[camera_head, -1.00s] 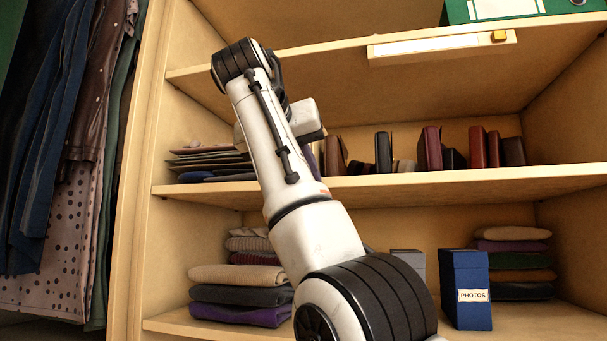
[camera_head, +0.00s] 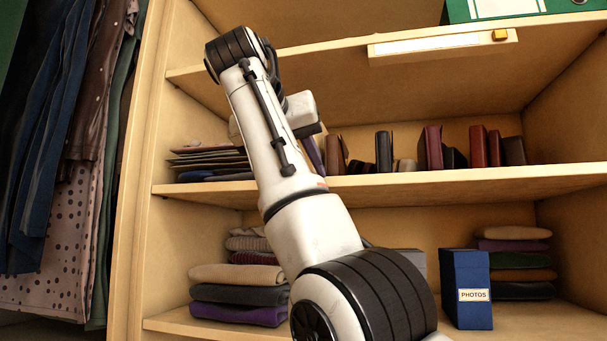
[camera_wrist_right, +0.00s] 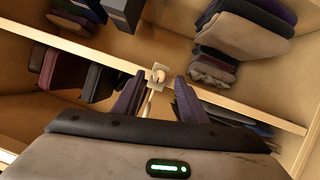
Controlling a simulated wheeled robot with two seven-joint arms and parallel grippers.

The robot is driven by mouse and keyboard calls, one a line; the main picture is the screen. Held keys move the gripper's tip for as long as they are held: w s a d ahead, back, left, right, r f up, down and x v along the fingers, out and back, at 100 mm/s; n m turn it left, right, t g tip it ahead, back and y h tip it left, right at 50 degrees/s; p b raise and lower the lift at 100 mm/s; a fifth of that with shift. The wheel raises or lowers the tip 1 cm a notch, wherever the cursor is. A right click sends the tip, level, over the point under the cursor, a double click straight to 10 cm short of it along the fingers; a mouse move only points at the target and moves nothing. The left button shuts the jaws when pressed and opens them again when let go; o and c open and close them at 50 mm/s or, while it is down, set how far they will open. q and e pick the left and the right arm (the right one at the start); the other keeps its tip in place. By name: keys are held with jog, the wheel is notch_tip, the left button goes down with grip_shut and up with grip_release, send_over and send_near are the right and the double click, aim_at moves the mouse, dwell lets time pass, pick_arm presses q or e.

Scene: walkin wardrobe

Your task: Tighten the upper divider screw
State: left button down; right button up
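In the right wrist view, a small pale plate with a round, light knob (camera_wrist_right: 157,75) sits at the edge of the middle shelf; it looks like the divider screw. My right gripper (camera_wrist_right: 160,79) is open, its two dark purplish fingers apart on either side of the knob. I cannot tell whether they touch it. A thin pale rod (camera_wrist_right: 147,103) shows between the fingers; what it belongs to is unclear. In the head view my right arm covers the screw area, and its gripper is mostly hidden behind the forearm near the middle shelf. My left gripper is not in view.
Below are folded clothes (camera_head: 238,294) and a blue photos box (camera_head: 467,290). Clothes hang (camera_head: 62,150) at the left. A green box (camera_head: 500,10) is on the top shelf.

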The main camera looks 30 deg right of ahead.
jog(key=v, duration=0.9)
jog(key=shift+f, duration=0.1)
